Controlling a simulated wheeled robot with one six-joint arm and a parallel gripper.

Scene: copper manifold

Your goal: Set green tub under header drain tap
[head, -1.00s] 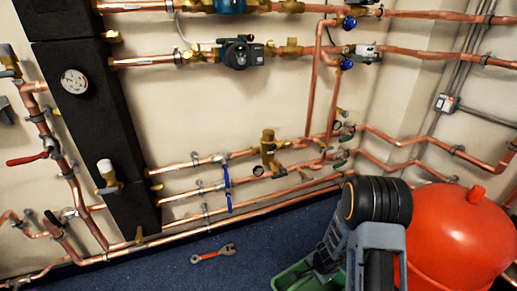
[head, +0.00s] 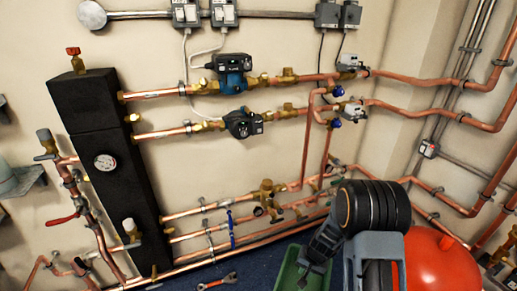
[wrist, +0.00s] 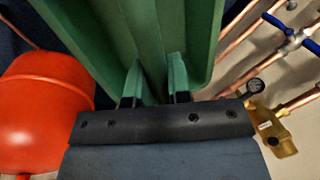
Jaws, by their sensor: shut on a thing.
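The green tub (head: 289,269) is at the bottom of the head view, partly cut off by the frame edge and partly behind my arm. In the wrist view the tub (wrist: 60,20) fills the top centre. My gripper (wrist: 154,92) is shut on the tub's wall, with a finger on each side. The header is the tall black box (head: 128,185) on the wall at left, with a red-capped fitting on top.
A red round vessel (head: 440,262) stands close to the right of my arm. Low copper pipes (head: 240,222) run along the wall from the header to the right corner. Little floor shows.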

